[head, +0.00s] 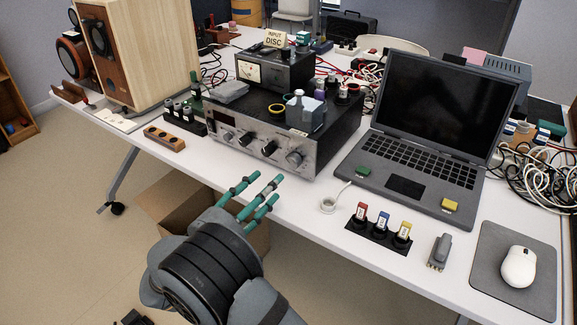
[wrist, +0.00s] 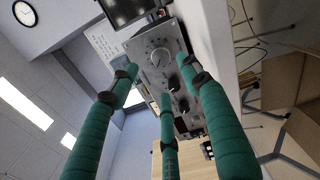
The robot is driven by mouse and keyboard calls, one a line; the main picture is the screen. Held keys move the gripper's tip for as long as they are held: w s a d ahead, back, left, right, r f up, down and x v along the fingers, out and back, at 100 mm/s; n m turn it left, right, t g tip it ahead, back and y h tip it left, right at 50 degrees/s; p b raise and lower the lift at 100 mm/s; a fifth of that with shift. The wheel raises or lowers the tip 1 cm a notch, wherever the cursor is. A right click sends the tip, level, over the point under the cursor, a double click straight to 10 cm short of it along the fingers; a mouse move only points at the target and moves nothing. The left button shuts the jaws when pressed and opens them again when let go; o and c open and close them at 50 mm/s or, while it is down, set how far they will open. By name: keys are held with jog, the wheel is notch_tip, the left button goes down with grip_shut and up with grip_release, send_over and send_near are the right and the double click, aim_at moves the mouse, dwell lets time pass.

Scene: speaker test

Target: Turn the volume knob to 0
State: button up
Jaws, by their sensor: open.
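The silver-fronted amplifier (head: 315,135) stands on the white table, its front panel facing my gripper. A large round silver knob (head: 294,158) sits at the right end of that panel, with smaller dark knobs to its left. The large knob also shows in the wrist view (wrist: 160,57), beyond the fingertips and roughly between them. I take it for the volume knob; its label and setting are too small to read. My gripper (head: 262,188), with green fingers, is open and empty in front of the panel, apart from the knob. In the wrist view its fingers (wrist: 165,83) are spread.
An open laptop (head: 420,135) stands right of the amplifier. A small wooden block (head: 165,138) lies left. A cardboard box (head: 185,205) is below the table.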

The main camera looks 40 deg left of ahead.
aim_at(291, 164)
jog(key=w, duration=0.9)
jog(key=shift+w+b, duration=0.2)
jog(key=shift+b, duration=0.1)
jog(key=c, duration=1.1)
jog(key=shift+c, duration=0.3)
